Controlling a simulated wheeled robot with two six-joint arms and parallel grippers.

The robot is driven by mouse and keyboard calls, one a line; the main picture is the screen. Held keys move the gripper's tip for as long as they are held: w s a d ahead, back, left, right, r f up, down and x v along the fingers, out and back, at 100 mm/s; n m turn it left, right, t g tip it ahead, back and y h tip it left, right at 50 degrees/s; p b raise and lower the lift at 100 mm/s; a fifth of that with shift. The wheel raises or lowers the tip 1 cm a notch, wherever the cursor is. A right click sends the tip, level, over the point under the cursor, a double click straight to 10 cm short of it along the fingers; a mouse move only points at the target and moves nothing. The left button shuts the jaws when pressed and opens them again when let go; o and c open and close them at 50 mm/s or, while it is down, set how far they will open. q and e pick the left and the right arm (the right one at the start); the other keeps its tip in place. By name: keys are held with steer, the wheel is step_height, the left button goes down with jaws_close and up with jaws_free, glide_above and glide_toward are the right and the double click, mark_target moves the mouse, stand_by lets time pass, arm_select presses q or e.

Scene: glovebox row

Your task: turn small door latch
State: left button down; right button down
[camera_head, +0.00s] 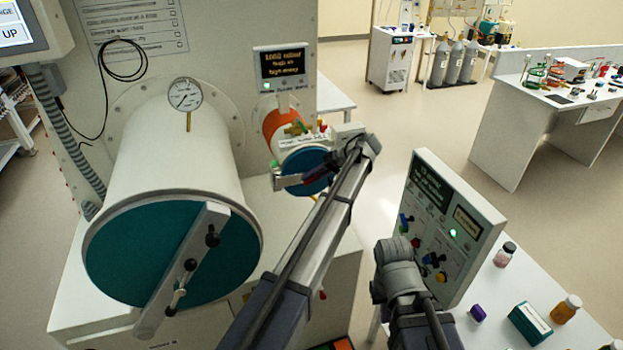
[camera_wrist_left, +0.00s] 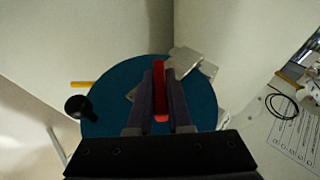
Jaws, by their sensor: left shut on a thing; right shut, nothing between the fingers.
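The small door (camera_wrist_left: 205,105) is a round blue disc that fills the middle of the left wrist view. It also shows as a blue disc (camera_head: 318,186) on the end of the orange-banded small chamber in the head view. The red latch handle (camera_wrist_left: 159,82) stands in front of the disc. My left gripper (camera_wrist_left: 160,98) is shut on this red handle, one dark finger on each side. In the head view my left gripper (camera_head: 312,176) is at the small door, and the handle is largely hidden. My right arm is at the lower right; its fingers do not show.
The large chamber's teal door (camera_head: 125,255) with its pale bar stands left of my left arm. A tilted control panel (camera_head: 440,225) stands right of it, on a white table with bottles and a teal box (camera_head: 530,323). Open floor lies behind the panel.

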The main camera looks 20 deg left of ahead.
arm_select(q)
steer(key=c, duration=0.8)
jaws_free()
steer(key=shift+c, duration=0.2)
steer(key=p+v, duration=0.5)
steer(key=v, duration=0.2)
steer(key=shift+d+r, duration=0.25)
steer(key=shift+d, duration=0.05)
